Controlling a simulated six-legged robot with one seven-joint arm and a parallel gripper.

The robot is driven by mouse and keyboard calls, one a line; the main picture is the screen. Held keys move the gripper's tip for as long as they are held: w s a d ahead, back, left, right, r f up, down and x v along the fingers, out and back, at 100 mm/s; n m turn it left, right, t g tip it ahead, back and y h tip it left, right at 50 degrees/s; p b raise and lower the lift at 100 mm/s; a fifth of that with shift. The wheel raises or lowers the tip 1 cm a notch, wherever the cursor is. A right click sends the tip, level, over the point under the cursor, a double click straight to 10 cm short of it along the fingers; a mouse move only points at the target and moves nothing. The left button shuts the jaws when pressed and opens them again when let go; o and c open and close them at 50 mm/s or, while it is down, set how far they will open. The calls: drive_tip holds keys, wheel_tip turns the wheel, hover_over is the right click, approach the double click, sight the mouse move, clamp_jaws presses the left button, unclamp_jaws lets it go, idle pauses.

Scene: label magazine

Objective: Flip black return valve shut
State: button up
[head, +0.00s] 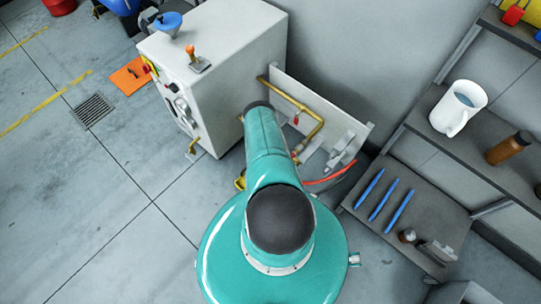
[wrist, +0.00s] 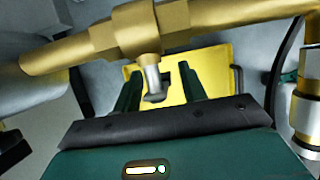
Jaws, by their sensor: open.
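In the wrist view my gripper (wrist: 160,85) is open, with its two green fingers apart over a yellow surface. A brass pipe (wrist: 200,22) crosses the top of this view. A short silver stem (wrist: 153,78) hangs from its tee, and a dark grey tip (wrist: 156,98) at its end shows between the fingers. I cannot tell whether this dark tip is the black return valve's lever, or whether it touches a finger. In the head view my teal arm hides the gripper and no black valve lever can be made out.
The head view shows a white cabinet (head: 220,65) with a brass pipe (head: 303,107) running along a pale panel (head: 345,120). A small red piece (head: 296,119) hangs by that pipe. Shelves with a white jug (head: 455,112) and blue pens (head: 383,199) stand at right. Floor at left is mostly clear.

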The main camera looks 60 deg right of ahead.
drive_tip(key=v, duration=1.3)
drive_tip(key=shift+r, duration=0.2)
